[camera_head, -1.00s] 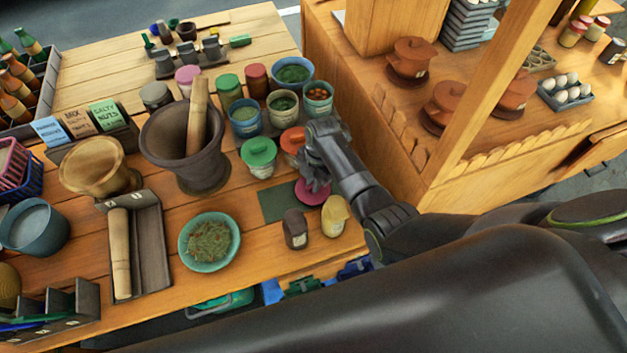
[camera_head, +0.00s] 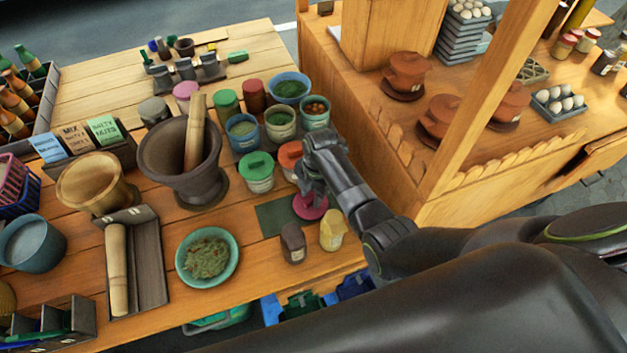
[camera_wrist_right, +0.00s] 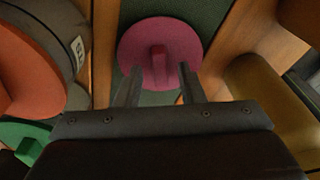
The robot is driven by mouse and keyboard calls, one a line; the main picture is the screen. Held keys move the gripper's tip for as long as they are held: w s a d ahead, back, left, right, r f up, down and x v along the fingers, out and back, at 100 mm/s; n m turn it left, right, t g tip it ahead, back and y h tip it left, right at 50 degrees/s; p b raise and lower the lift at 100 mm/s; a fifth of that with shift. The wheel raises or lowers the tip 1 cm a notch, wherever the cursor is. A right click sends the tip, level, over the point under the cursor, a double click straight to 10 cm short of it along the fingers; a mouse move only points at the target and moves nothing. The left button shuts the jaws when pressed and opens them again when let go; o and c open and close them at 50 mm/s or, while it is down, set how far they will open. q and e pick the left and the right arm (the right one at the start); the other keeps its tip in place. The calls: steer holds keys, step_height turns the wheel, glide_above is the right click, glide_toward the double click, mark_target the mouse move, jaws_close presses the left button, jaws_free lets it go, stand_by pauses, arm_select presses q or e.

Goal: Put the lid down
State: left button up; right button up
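The lid (camera_head: 308,208) is a round pink disc with a raised bar handle. It lies flat on a dark green mat (camera_head: 272,217) near the table's right edge; the wrist view also shows the lid (camera_wrist_right: 136,45) on the mat (camera_wrist_right: 207,15). My right gripper (camera_head: 312,192) is just above the lid. In the wrist view its two fingers (camera_wrist_right: 160,82) are apart, with the handle visible beyond and between their tips and nothing gripped. My left gripper is not in view.
A green-lidded jar (camera_head: 257,172) and an orange-lidded jar (camera_head: 289,155) stand close beside my right gripper. The wooden stall (camera_head: 440,190) is to the right.

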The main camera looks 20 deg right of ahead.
step_height(320, 180, up, 11)
steer(key=d, duration=0.1)
steer(key=shift+w+d+b, duration=0.3)
steer(key=shift+w+b, duration=0.05)
steer(key=shift+r, duration=0.1)
